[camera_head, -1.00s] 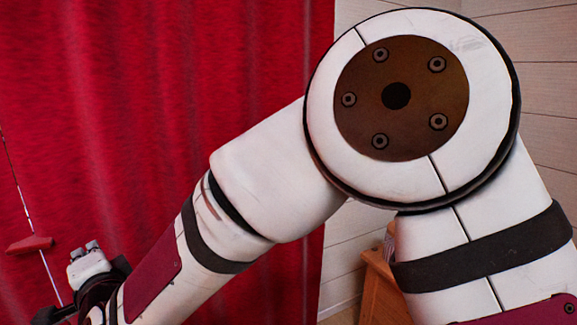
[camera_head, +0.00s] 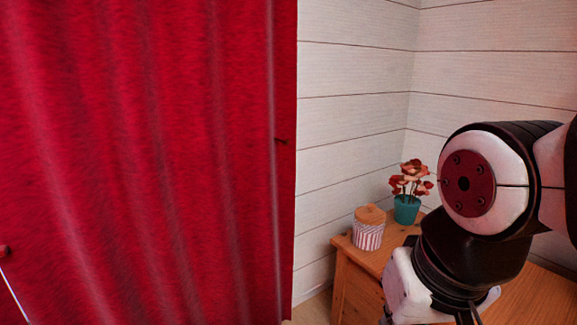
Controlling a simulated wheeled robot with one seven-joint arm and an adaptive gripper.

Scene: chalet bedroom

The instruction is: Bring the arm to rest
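My arm (camera_head: 484,184) is folded at the right side of the head view, with its white and black joints bent downward in front of a wooden dresser. The wrist end (camera_head: 408,285) points down at the bottom edge of the picture. The fingers of my gripper are not visible there, so whether they are open or shut, or hold anything, does not show.
The wooden dresser (camera_head: 357,285) stands in the corner behind my arm. It holds a striped jar (camera_head: 368,236) with a wooden lid and a teal pot (camera_head: 407,211) of flowers. A red curtain (camera_head: 150,160) fills the left. White plank walls (camera_head: 350,100) stand behind.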

